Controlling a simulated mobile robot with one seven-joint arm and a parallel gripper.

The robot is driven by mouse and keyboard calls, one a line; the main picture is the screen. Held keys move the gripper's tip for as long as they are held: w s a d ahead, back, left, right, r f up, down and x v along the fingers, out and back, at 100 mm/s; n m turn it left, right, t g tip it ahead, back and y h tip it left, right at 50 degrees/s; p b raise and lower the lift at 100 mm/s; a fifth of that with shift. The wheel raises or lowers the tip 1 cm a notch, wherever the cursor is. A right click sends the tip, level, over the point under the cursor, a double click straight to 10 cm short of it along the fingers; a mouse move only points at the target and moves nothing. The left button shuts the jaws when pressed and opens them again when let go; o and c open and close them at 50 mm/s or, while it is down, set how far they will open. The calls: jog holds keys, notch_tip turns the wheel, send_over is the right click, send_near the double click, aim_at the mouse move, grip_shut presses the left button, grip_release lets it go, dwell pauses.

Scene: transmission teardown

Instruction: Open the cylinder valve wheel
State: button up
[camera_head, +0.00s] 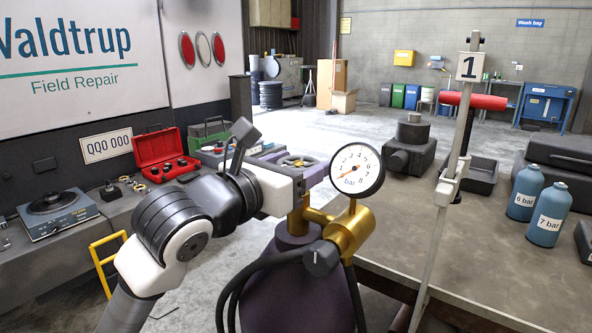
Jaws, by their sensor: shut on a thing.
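The gas cylinder (298,290) is dark purple and stands upright in the lower middle, with a brass valve (297,222) on top. The round valve wheel (298,160) sits above the valve, partly hidden by my gripper. My gripper (300,168) reaches in from the left with purple fingers and is shut on the wheel. A bar gauge (357,170) with a white face is to the right of the wheel. Its needle points to the lower left, near the low end. A brass regulator (349,232) with a dark knob (320,258) is below the gauge.
A dark hose (240,285) loops around the cylinder. To the right, a stand with a "1" tag (468,67) and red bar rises beside a workbench (430,245) with blue bottles (548,215). A bench at left holds a red case (163,155). The floor behind is open.

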jog(key=o, duration=0.7)
jog(key=b+v, duration=0.3)
jog(key=v, duration=1.1)
jog(key=shift+w, duration=0.1)
